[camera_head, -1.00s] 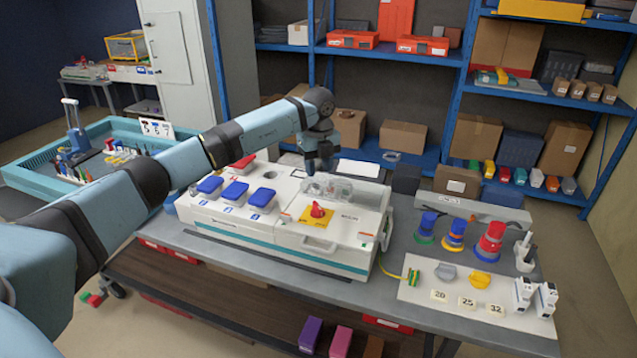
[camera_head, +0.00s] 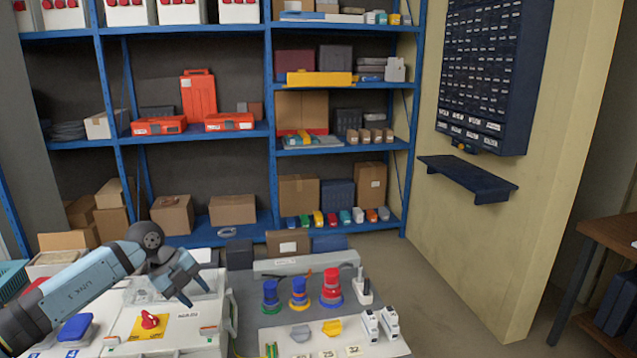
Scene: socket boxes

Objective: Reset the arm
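My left arm (camera_head: 85,285) comes in from the lower left. Its gripper (camera_head: 197,296) hangs over the white socket box (camera_head: 195,340), near the clear covers at its back. Two fingers show spread apart with nothing seen between them. A red rotary switch on a yellow plate (camera_head: 150,322) sits on the box, in front of the gripper. A blue socket lid (camera_head: 75,327) shows at the box's left. The arm hides part of the box. I cannot tell if the fingers touch the covers. My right gripper is out of view.
Blue shelving (camera_head: 265,150) with cartons stands behind. A wall panel with a dark ledge (camera_head: 468,180) is at right. Floor right of the bench is clear.

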